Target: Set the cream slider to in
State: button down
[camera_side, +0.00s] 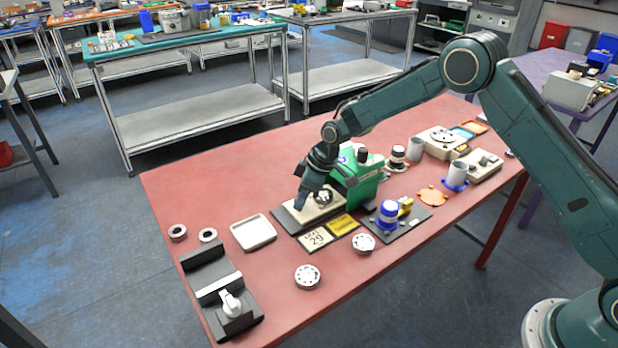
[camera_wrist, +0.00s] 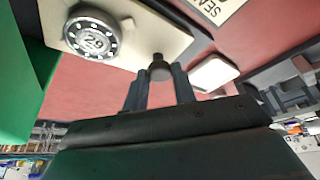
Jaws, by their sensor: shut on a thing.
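The cream slider unit (camera_side: 325,212) is a flat cream plate on a dark base near the middle of the red table. A small dark knob (camera_wrist: 158,66) stands near the plate's edge in the wrist view. My gripper (camera_wrist: 159,76) has one finger on each side of this knob and is shut on it. In the side view my gripper (camera_side: 301,207) reaches down at the plate's left part and hides the knob. The slider's in and out marks cannot be read.
A cream tray (camera_side: 253,232) lies to the left. A blue-capped part (camera_side: 388,214) stands to the right.

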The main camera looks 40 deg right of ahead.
jog(key=shift+d, duration=0.5)
jog(key=c, duration=1.1)
grip_release()
jog(key=shift+c, duration=0.2)
jog(key=shift+r, duration=0.1)
jog(key=v, duration=1.3)
jog(key=shift+r, duration=0.3)
jog(key=shift+s+d, duration=0.1)
